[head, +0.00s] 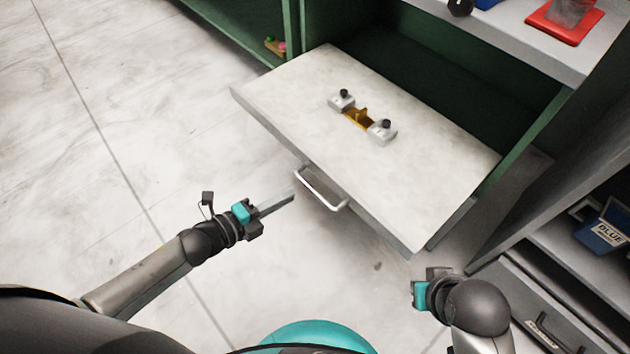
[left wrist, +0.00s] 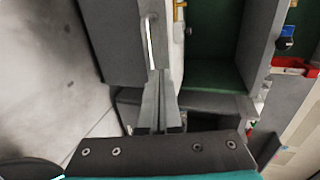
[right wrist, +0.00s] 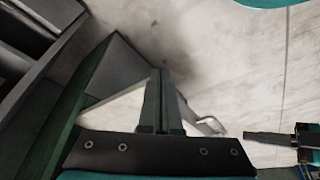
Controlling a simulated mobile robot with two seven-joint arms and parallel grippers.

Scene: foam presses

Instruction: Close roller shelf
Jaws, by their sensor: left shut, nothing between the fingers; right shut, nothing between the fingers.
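The roller shelf (head: 270,100) is pulled out of the green cabinet and has a pale flat top. Its silver bar handle (head: 320,190) is on the front edge, and the handle also shows in the left wrist view (left wrist: 151,42) and the right wrist view (right wrist: 210,125). My left gripper (head: 292,196) is shut and empty, close to the left end of the handle but not around it. My right gripper (right wrist: 162,75) is shut and empty; in the head view its fingers are mostly hidden, near the shelf's right front corner.
A fixture with two grey blocks (head: 382,131) and a yellow middle piece (head: 360,118) sits on the shelf top. The green cabinet interior (head: 440,70) behind the shelf looks empty. A grey cabinet with a blue bin (head: 600,235) stands at the right. Open floor lies at left.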

